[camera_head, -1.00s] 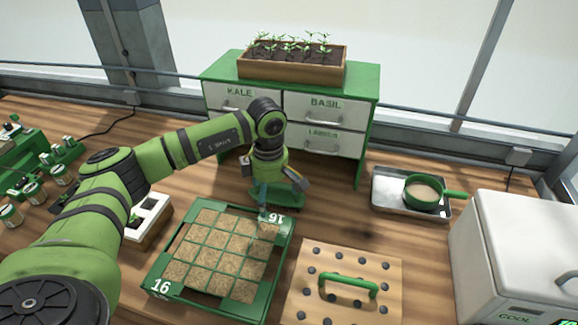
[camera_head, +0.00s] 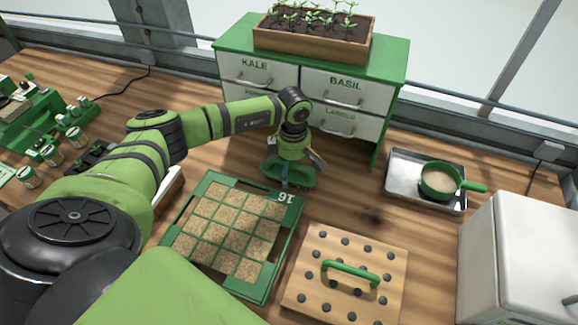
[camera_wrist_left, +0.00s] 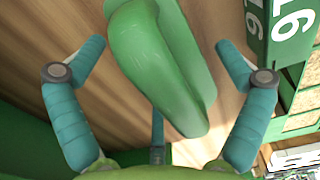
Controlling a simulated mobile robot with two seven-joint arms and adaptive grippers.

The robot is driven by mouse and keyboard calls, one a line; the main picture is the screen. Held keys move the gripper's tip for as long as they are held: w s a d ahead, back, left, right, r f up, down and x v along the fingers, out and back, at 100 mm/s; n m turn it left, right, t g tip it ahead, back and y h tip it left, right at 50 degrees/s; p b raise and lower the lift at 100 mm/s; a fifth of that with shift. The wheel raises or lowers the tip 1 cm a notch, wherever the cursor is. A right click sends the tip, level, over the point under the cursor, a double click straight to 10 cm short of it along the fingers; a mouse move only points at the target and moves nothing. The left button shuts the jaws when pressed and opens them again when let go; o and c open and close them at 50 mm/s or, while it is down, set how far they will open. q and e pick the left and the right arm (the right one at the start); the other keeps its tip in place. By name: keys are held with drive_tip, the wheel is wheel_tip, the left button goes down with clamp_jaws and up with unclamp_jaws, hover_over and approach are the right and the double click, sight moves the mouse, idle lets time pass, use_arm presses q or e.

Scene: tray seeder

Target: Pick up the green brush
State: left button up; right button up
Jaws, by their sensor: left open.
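The green brush (camera_head: 276,172) lies on the wooden bench just behind the seed tray and in front of the drawer cabinet. Its dark bristles show at its right end, and my gripper partly covers it from above. In the left wrist view the smooth green body of the brush (camera_wrist_left: 165,65) runs between my teal fingers and out of the top edge. My left gripper (camera_head: 292,160) points down over the brush. In the wrist view the left gripper (camera_wrist_left: 161,48) is open, its fingers spread on both sides of the brush with gaps. My right gripper is not in view.
The green seed tray (camera_head: 285,235) with soil cells stands close in front of the brush. The cabinet (camera_head: 235,70) stands behind. A wooden dibber board (camera_head: 330,290) with a green handle, a metal tray (camera_head: 400,180) with a green sieve (camera_head: 440,182), and a white cooler (camera_head: 510,250) are right.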

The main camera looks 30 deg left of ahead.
use_arm(q)
drive_tip(key=shift+s, duration=0.1)
drive_tip(key=c, duration=1.2)
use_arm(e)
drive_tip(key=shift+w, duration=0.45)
use_arm(q)
drive_tip(key=shift+r, duration=0.2)
wheel_tip(320, 180, up, 8)
drive_tip(key=b, duration=0.3)
drive_tip(key=shift+r, duration=0.85)
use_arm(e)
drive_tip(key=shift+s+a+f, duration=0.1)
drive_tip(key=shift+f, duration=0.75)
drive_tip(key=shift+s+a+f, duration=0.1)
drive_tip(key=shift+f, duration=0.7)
